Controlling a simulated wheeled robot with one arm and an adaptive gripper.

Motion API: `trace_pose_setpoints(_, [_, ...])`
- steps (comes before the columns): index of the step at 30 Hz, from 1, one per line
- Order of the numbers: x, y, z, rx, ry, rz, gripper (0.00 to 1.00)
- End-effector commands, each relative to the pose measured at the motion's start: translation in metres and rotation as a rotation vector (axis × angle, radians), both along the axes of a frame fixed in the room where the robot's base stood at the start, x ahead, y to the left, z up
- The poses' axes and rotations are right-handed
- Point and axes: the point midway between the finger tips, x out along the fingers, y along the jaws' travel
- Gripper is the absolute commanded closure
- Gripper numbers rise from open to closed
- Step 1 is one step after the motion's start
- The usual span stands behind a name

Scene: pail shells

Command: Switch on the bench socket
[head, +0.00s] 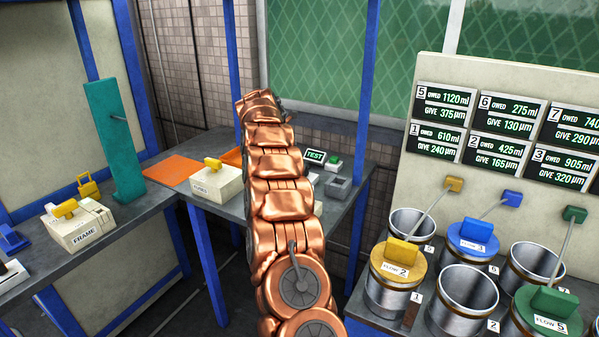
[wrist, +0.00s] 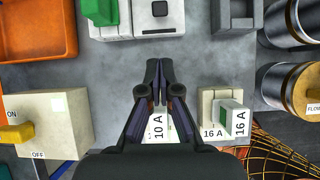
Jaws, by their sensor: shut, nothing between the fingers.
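A cream box with a yellow lever (head: 212,163) stands on the grey bench (head: 228,207); the small label on its front (head: 203,188) seems to read FUSED. In the wrist view a cream box (wrist: 55,115) at the left edge carries ON and OFF marks and part of a yellow piece (wrist: 14,134). I cannot tell for sure that it is the bench socket. My gripper (wrist: 159,66) is shut and empty, to the right of that box, over a white piece marked 10 A (wrist: 158,127). The fingers partly hide this piece. In the head view my arm hides the gripper.
A 16 A piece (wrist: 235,119) sits in a cream holder to the right. A box with a green button (wrist: 103,10), an orange tray (wrist: 40,30) and a grey container (wrist: 236,24) lie beyond. Metal cans (wrist: 292,85) stand at the right. A FRAME box (head: 80,232) stands far left.

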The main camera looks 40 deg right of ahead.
Motion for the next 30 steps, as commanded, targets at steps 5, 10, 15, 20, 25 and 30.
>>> trace_pose_setpoints(5, [0.000,-0.012,-0.003,-0.023,0.022,0.021,1.00])
trace_pose_setpoints(10, [0.000,-0.012,-0.002,-0.024,0.022,0.022,1.00])
trace_pose_setpoints(15, [0.000,-0.012,-0.003,-0.023,0.022,0.021,1.00])
trace_pose_setpoints(20, [0.001,-0.015,-0.007,-0.023,0.022,0.022,1.00])
trace_pose_setpoints(25, [0.003,-0.022,-0.019,-0.022,0.023,0.021,1.00])
trace_pose_setpoints(30, [0.006,-0.033,-0.034,-0.022,0.022,0.021,1.00])
